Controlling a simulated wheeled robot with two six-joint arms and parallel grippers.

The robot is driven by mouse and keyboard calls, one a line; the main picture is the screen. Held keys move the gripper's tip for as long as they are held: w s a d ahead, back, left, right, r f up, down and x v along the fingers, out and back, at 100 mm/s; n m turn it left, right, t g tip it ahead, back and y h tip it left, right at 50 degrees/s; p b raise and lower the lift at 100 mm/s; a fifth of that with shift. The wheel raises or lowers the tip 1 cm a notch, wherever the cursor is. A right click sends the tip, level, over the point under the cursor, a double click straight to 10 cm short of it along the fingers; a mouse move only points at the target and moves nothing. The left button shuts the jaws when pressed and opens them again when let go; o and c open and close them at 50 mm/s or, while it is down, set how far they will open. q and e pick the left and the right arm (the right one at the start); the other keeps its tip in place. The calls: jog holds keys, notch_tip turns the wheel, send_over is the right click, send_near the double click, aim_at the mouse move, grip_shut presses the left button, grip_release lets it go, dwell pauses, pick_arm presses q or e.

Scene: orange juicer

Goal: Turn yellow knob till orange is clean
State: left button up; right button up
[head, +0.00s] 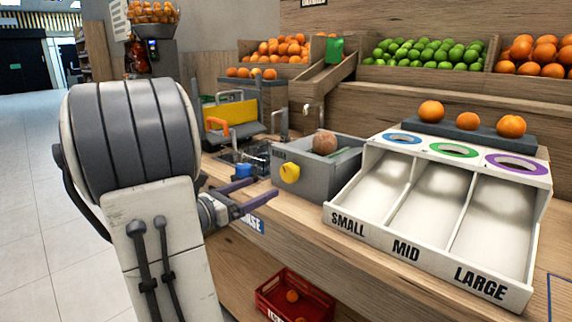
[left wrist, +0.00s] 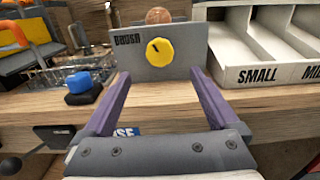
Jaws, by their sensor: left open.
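The yellow knob (head: 289,173) is on the front of a grey brush box (head: 310,190). In the left wrist view the knob (left wrist: 160,51) shows a dark mark towards its upper left. A brownish, dirty-looking orange (head: 325,143) sits in the box, and its top shows in the left wrist view (left wrist: 158,16). My left gripper (head: 257,192) is open and empty, in front of the box and a little below the knob. Its purple fingers are spread to either side of the knob in the left wrist view, apart from it. My right gripper is not in view.
A blue knob (head: 252,165) on a black base stands left of the box, near a clear basin. The white SMALL, MID, LARGE sorter (head: 430,210) stands to the right. A red crate (head: 295,297) is below the counter.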

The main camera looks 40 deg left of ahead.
aim_at(286, 175)
pick_arm(q)
jog(key=w, duration=0.6)
jog(key=w+b, duration=0.1)
jog(key=w, duration=0.3)
jog(key=shift+d, duration=0.4)
jog(key=c, duration=1.4)
jog(key=shift+f+m+b, duration=0.2)
jog(key=shift+m+b, duration=0.3)
jog(key=shift+b, duration=0.25)
jog(key=m+b, duration=0.9)
jog(key=b, duration=0.5)
jog(key=shift+a+f+m, duration=0.1)
jog(key=shift+m, duration=0.2)
jog(key=shift+r+m+b, duration=0.25)
jog(key=shift+m+b, duration=0.65)
jog(key=shift+b, duration=0.35)
jog(key=o, duration=1.4)
